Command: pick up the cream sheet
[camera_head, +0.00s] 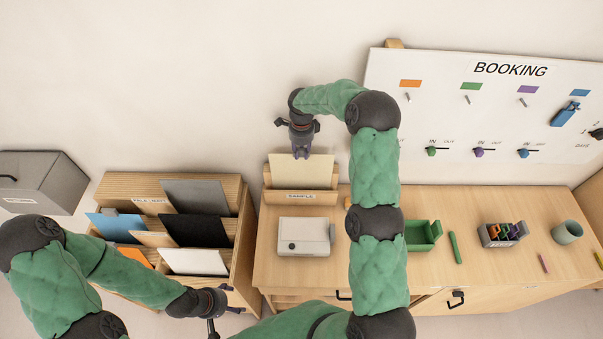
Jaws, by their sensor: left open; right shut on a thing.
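The cream sheet (302,176) stands upright in a wooden holder (285,198) labelled "SAMPLE", at the left back of the desk. My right gripper (301,155) points down at the sheet's top edge and is shut on it. The sheet's lower part is hidden behind the holder's front. My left gripper (228,299) is low in the picture, in front of the file rack, open, with nothing seen between its fingers.
A wooden file rack (238,233) with several coloured sheets stands left of the desk. A white device (304,237) sits in front of the holder. A green tray (423,238) and an organiser (503,235) lie further right, below the "BOOKING" board (440,117).

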